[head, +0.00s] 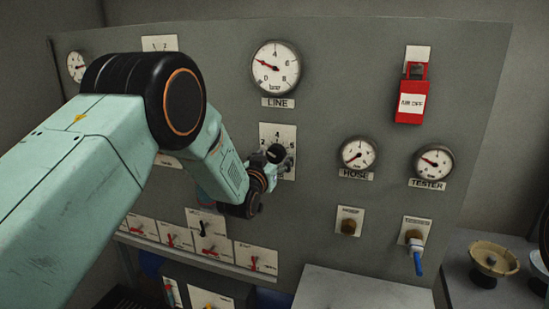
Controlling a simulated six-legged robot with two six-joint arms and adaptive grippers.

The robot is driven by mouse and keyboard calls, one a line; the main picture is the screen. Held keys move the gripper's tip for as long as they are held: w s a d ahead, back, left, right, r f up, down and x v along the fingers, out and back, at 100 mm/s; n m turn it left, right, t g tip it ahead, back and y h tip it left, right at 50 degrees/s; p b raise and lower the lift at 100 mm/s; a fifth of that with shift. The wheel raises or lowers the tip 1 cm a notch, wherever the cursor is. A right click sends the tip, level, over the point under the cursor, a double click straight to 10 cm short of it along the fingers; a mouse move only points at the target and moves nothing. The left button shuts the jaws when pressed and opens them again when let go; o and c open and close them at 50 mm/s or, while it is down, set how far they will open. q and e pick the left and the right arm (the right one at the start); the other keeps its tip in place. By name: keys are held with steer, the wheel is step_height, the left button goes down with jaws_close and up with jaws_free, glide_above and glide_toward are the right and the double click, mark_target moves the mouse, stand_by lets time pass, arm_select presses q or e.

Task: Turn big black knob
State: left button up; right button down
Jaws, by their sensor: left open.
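A white numbered plate (279,131) sits on the grey panel under the LINE gauge. A round black part (275,153) shows in front of this plate; it looks like the big black knob, though I cannot clearly separate it from my gripper. My left gripper (278,167) is small and dark in the head view, at the lower part of the plate, right by the black part. It is open. Whether its fingers touch the knob cannot be told. My left arm hides the panel to the left of the plate. My right gripper is not in view.
The LINE gauge (276,68) is above the plate. A red AIR OFF tag (411,94), the HOSE gauge (358,154) and the TESTER gauge (433,161) are to the right. Several small red-lever switches (256,258) line the lower left. Bare panel lies right of the plate.

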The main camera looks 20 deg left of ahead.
arm_select(q)
steer(key=shift+a, duration=0.25)
steer(key=shift+w+d+f, duration=0.1)
steer(key=shift+w+d, duration=0.2)
steer(key=shift+d, duration=0.1)
steer(key=shift+c, duration=1.3)
steer(key=shift+s+a, duration=0.2)
steer(key=shift+a, duration=0.1)
steer(key=c, duration=0.5)
steer(key=shift+d, duration=0.15)
steer(key=c, duration=0.4)
